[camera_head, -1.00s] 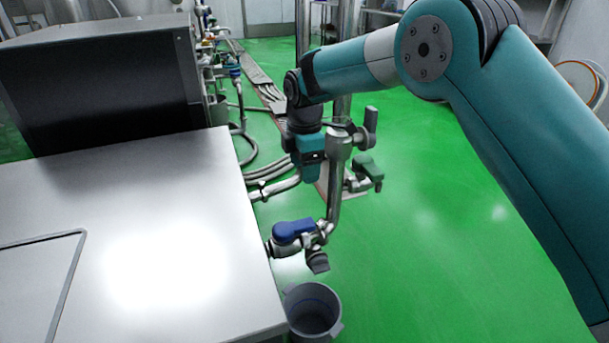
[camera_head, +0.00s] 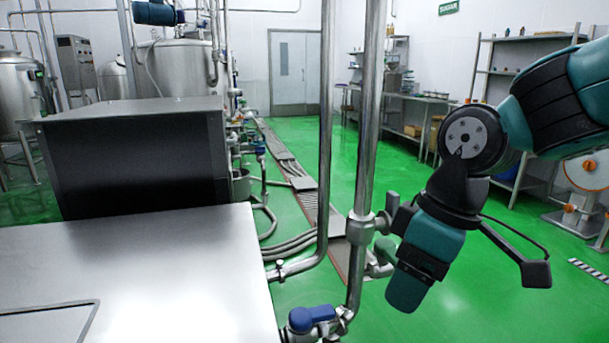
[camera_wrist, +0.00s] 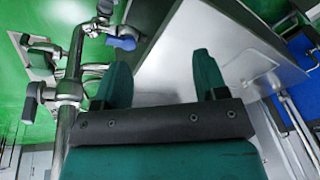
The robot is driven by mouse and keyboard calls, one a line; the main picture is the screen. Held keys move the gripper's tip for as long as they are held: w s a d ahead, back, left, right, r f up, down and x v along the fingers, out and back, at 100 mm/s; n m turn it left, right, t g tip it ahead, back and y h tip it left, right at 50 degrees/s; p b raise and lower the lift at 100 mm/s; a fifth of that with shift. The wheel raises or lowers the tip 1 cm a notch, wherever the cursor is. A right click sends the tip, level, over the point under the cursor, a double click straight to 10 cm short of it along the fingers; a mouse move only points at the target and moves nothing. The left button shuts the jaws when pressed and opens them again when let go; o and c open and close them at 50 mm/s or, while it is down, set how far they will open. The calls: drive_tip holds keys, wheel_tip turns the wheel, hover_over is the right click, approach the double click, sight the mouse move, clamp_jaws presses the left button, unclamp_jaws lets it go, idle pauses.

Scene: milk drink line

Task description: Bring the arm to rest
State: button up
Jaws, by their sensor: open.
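My gripper (camera_wrist: 162,76) shows in the wrist view with two teal fingers standing well apart. The gap between them is empty, with the steel surface behind it. In the head view my arm comes in from the right edge and bends down at the wrist. The gripper end (camera_head: 408,285) hangs there to the right of the upright steel pipes, above the green floor. Its fingertips are hard to make out in that view.
A steel counter (camera_head: 170,290) with a dark box (camera_head: 135,160) fills the left. Upright pipes (camera_head: 368,130) and a blue-handled valve (camera_head: 311,318) stand beside it. The green floor (camera_head: 480,290) is open at right; shelves (camera_head: 525,100) stand behind.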

drive_tip(key=s+d+m+y, duration=0.1)
drive_tip(key=s+d+m, duration=0.15)
drive_tip(key=s, duration=0.75)
wheel_tip(320, 180, up, 13)
drive_tip(key=s+m+p, duration=0.1)
drive_tip(key=p, duration=1.3)
drive_tip(key=shift+a, duration=0.45)
